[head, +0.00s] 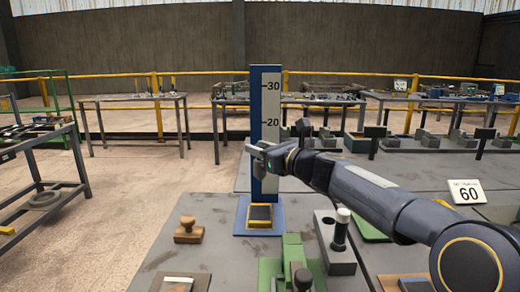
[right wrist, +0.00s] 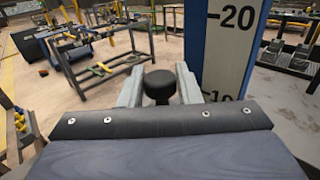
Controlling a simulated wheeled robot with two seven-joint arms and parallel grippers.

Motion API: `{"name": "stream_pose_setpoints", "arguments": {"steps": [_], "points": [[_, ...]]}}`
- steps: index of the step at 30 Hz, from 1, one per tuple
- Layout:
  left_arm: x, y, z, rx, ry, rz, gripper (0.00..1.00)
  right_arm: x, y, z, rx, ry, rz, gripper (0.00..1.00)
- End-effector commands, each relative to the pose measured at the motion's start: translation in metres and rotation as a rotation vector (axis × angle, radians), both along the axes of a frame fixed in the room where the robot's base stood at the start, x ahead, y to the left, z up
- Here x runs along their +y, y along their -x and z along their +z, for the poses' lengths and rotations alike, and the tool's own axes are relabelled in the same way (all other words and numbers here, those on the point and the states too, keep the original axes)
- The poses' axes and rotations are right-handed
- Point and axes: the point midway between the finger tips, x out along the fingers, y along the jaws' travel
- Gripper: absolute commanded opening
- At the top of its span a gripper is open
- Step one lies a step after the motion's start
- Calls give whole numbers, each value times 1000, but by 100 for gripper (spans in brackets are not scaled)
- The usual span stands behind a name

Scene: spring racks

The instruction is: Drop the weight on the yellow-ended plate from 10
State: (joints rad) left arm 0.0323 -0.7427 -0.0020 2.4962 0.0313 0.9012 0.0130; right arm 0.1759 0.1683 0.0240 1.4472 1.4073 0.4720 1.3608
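The tall blue-and-white height scale (head: 265,105) stands on a blue base, with marks 30 and 20 showing in the head view. Its 10 mark is hidden there by my right gripper (head: 255,152). The dark plate with yellow ends (head: 260,215) lies on the base at the foot of the scale, below the gripper. In the right wrist view, a black round-topped weight (right wrist: 160,86) sits between the two grey fingers, which close on its sides. The scale (right wrist: 235,50) stands just right of the fingers, its 10 mark partly hidden. My left gripper is not in view.
A wooden stamp-like block (head: 189,230) stands left of the base. A grey block with a black, white-topped post (head: 341,228) stands to the right, and a green fixture (head: 292,262) in front. A card reading 60 (head: 467,192) is farther right.

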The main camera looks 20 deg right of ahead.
Motion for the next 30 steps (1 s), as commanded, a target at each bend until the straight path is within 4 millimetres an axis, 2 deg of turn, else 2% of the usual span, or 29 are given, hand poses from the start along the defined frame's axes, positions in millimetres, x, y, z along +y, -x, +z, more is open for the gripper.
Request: {"name": "stream_pose_setpoints", "arguments": {"steps": [1,3,4,14,24,30], "points": [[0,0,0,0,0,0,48,0,0,0,-1,0,0,37],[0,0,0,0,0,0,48,0,0,0,0,0,0,47],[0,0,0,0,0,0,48,0,0,0,0,0,0,48],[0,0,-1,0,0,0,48,-2,5,0,1,0,-1,48],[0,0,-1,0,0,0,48,-20,56,0,0,1,-3,48],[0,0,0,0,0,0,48,-25,73,0,0,0,-1,48]]}}
